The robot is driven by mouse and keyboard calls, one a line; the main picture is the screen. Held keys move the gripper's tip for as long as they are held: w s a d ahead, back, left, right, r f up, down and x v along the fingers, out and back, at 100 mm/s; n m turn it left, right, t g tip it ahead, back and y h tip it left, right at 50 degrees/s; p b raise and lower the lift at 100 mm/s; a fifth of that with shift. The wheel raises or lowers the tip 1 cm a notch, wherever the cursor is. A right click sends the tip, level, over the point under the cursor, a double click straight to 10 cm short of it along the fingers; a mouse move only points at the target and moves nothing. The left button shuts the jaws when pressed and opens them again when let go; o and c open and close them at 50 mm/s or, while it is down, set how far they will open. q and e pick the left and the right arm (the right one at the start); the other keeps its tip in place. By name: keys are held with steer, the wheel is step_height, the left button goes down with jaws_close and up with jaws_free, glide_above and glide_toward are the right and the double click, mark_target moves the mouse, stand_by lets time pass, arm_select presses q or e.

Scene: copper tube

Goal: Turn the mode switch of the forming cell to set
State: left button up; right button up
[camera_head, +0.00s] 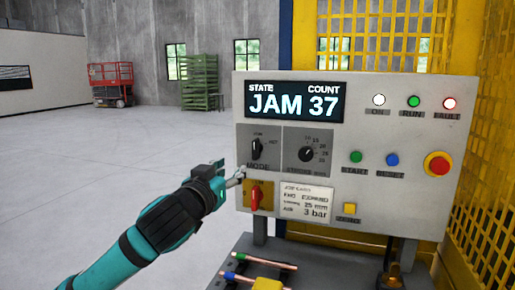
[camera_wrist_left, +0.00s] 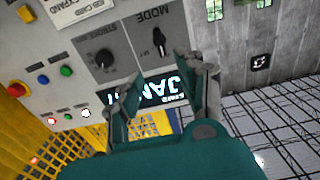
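The mode switch (camera_head: 257,149) is a black knob on a dark plate at the left of the forming cell's grey panel (camera_head: 375,120). Its handle stands about upright, towards the upper label; another label sits to its upper right. The display (camera_head: 293,102) reads JAM 37. My left gripper (camera_head: 238,177) is just left of and below the switch, apart from it. In the left wrist view the left gripper (camera_wrist_left: 165,75) has its fingers spread with nothing between them, and the mode switch (camera_wrist_left: 159,40) lies beyond the tips. My right gripper is not in view.
A red rotary switch (camera_head: 255,196) on a yellow plate sits just below the mode switch. The stroke dial (camera_head: 306,153) is to its right. A red emergency button (camera_head: 437,164) is at the panel's right. Copper tubes (camera_head: 262,261) lie below. Open floor is at left.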

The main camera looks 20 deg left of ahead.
arm_select(q)
steer(key=p, duration=0.2)
glide_toward(254, 149)
steer(key=w+p, duration=0.1)
steer(key=w, duration=0.3)
steer(key=w+p, duration=0.2)
steer(key=w, duration=0.3)
steer(key=shift+w+d, duration=0.2)
steer(key=shift+w, duration=0.15)
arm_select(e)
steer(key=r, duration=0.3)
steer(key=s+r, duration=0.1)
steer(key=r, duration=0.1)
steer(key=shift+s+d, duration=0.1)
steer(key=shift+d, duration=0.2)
arm_select(q)
steer(key=shift+c, duration=0.2)
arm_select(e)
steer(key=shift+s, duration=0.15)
arm_select(q)
jaws_close()
